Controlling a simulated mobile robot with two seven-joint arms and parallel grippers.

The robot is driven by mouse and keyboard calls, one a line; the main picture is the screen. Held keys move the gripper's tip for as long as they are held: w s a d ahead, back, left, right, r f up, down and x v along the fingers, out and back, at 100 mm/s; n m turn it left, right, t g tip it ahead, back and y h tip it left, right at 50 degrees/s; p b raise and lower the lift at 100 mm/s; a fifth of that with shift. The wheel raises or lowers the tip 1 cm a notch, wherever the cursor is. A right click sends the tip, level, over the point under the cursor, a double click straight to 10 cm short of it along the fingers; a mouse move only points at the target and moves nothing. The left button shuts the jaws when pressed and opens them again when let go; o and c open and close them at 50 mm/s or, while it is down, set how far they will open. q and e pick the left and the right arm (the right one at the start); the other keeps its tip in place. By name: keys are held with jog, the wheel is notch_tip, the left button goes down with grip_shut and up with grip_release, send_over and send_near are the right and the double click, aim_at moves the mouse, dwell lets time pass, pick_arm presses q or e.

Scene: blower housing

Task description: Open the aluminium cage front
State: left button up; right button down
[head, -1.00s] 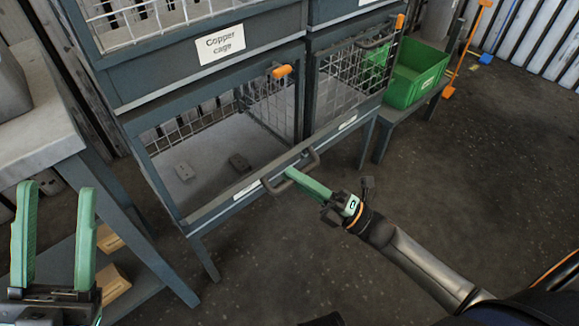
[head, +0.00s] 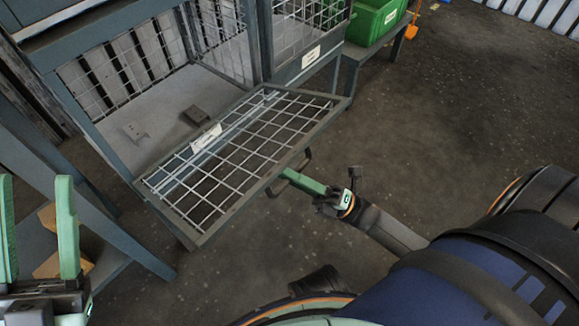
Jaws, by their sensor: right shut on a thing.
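The cage front (head: 245,160), a wire-mesh panel in a grey frame, is swung down and out from the low cage (head: 165,100), lying roughly flat with its mesh facing up. A white label (head: 206,138) on it is too small to read. My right gripper (head: 287,175) is shut on the dark handle (head: 307,160) at the panel's outer edge. The fingers partly hide the handle. My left gripper (head: 37,225) is at the lower left, open and empty, apart from the cage.
A neighbouring mesh cage (head: 300,30) and a green bin (head: 374,22) on a stand are at the upper right. A grey bench frame (head: 90,200) stands at the left. The floor (head: 440,130) to the right is clear.

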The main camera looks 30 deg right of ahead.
dwell(0.4)
jog(key=c, duration=0.8)
grip_release()
jog(key=shift+c, duration=0.2)
jog(key=v, duration=1.2)
jog(key=shift+d+f, duration=0.15)
jog(key=shift+f, duration=0.1)
jog(key=shift+c, duration=0.2)
